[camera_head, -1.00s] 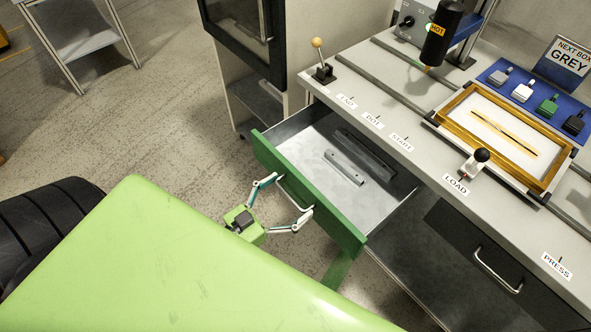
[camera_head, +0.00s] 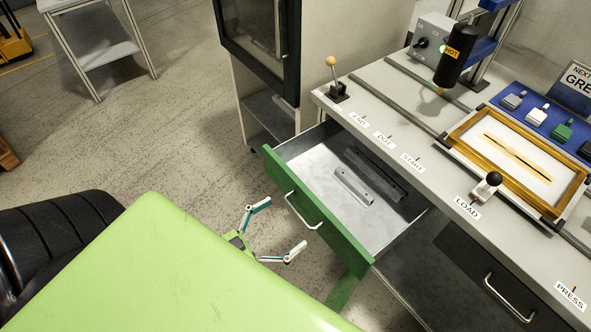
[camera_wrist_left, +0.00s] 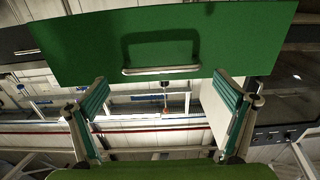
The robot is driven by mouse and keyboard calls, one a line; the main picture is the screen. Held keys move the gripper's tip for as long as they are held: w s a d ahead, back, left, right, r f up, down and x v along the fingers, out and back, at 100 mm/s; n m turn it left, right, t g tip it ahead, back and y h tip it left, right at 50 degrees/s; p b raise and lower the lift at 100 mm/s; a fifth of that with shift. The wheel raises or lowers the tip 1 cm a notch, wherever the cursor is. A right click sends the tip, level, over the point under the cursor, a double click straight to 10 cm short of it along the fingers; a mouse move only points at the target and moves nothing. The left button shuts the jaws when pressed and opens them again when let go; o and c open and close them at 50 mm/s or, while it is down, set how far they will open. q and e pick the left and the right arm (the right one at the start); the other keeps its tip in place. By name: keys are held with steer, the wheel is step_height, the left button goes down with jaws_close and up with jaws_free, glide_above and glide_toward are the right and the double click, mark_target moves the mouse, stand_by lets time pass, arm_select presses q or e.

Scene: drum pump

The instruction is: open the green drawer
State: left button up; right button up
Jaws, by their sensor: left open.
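The green drawer (camera_head: 348,247) under the workbench is pulled well out. Its grey inside shows, with metal bars (camera_head: 354,186) lying in it. Its silver handle (camera_head: 303,212) is on the green front. My left gripper (camera_head: 276,232) is open in front of the drawer front, apart from the handle and empty. In the left wrist view the handle (camera_wrist_left: 160,70) is ahead of the open fingers (camera_wrist_left: 163,112), with a gap between. My right gripper is not in view.
The workbench (camera_head: 395,99) carries a gold-framed tray (camera_head: 459,140), a ball-topped lever (camera_head: 334,80) and a black-knobbed LOAD lever (camera_head: 487,187). A dark closed drawer handle (camera_head: 510,298) is at lower right. A cabinet (camera_head: 262,50) stands behind. Open floor lies at left.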

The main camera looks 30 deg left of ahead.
arm_select(q)
steer(key=v, duration=0.7)
steer(key=shift+s, duration=0.2)
